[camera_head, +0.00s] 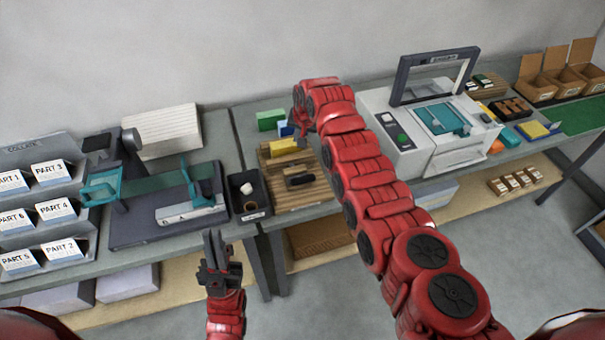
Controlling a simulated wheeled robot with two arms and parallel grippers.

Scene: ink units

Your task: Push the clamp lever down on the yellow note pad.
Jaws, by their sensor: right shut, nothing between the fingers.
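A yellow block-like piece (284,146), which may be the note pad, lies at the back of a slatted wooden board (275,190). A small blue piece (285,130) is just behind it. I cannot make out the clamp lever for certain. My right gripper (299,130) is shut and empty above the back right of the board, beside the yellow piece; its own wrist partly hides it, and I cannot tell whether it touches anything. My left gripper (213,240) is in front of the table, fingers up, slightly apart and empty.
A green box (271,120) stands behind. A teal-handled device (165,218) is left, a white machine (395,125) right. My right arm crosses over the table's middle.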

